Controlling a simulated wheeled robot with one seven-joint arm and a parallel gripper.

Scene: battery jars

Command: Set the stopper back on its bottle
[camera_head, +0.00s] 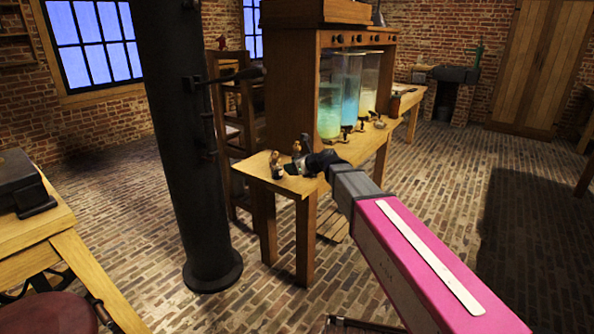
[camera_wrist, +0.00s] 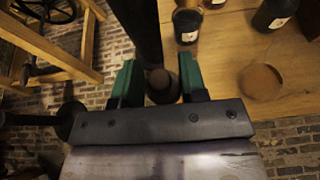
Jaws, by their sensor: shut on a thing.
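My gripper (camera_wrist: 160,76) shows in the wrist view with two green-tipped fingers shut on a brown, rounded stopper (camera_wrist: 162,88). In the head view my gripper (camera_head: 318,160) is at the near left end of the wooden table, and the stopper cannot be made out there. A small dark bottle (camera_wrist: 187,24) with a pale label stands on the table just beyond the fingers, a little to the right. The stopper is apart from it. A second dark labelled bottle (camera_wrist: 274,12) stands further right. In the head view a small bottle (camera_head: 278,168) stands left of my gripper.
A flat round brown disc (camera_wrist: 260,81) lies on the table (camera_wrist: 225,62) right of the fingers. Tall glass jars (camera_head: 347,88) with coloured liquid stand further back under a wooden cabinet (camera_head: 290,70). A dark column (camera_head: 180,150) rises left of the table.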

